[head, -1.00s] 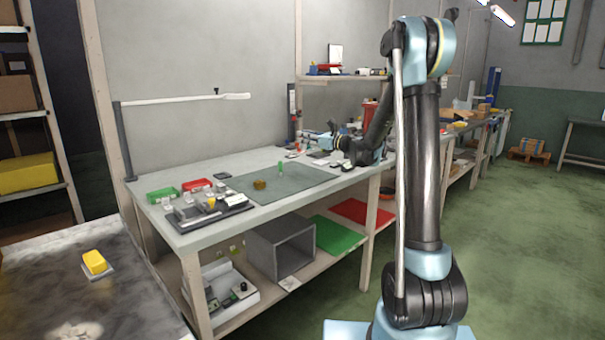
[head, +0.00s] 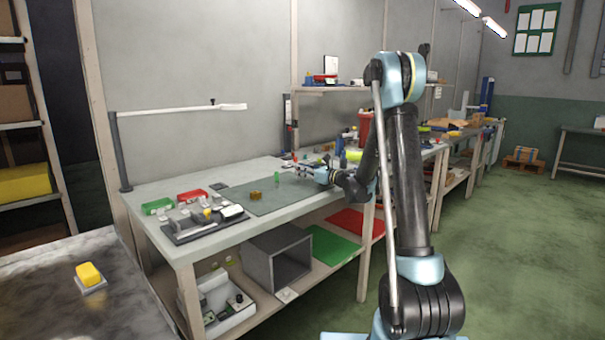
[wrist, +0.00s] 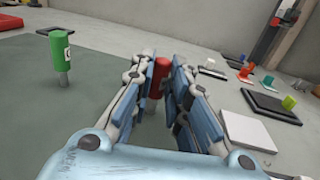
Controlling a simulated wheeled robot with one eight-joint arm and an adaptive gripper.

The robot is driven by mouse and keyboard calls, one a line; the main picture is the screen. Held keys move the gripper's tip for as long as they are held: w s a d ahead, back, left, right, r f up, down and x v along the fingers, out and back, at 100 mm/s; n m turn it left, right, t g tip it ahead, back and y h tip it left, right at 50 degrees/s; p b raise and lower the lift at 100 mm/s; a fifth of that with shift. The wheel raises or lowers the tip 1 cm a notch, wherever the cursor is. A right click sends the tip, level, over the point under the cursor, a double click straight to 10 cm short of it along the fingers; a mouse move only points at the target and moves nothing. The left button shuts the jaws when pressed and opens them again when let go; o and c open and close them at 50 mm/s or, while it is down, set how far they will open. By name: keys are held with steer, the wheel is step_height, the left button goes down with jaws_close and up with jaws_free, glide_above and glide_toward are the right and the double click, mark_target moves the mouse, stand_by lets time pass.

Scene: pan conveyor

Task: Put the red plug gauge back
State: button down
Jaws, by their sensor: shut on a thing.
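The red plug gauge (wrist: 159,68) is upright between the two fingers of my gripper (wrist: 160,82) in the wrist view. The fingers are shut on it, and they hide its sides. Its grey lower pin shows below, but I cannot tell whether it touches the surface. In the head view my gripper (head: 299,167) is small, over the right part of the grey-green mat (head: 290,196). A green plug gauge (wrist: 61,54) stands upright on the mat, left of my gripper. It also shows in the head view (head: 277,181).
A brass-coloured block (head: 255,196) lies on the mat. Left of it are a dark tray with parts (head: 180,238), a green bin (head: 157,206) and a red bin (head: 192,196). Right of my gripper lie a white plate (wrist: 243,131) and a dark tray (wrist: 270,106). The mat's front is clear.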

steer(key=c, duration=1.5)
jaws_free()
steer(key=shift+c, duration=0.2)
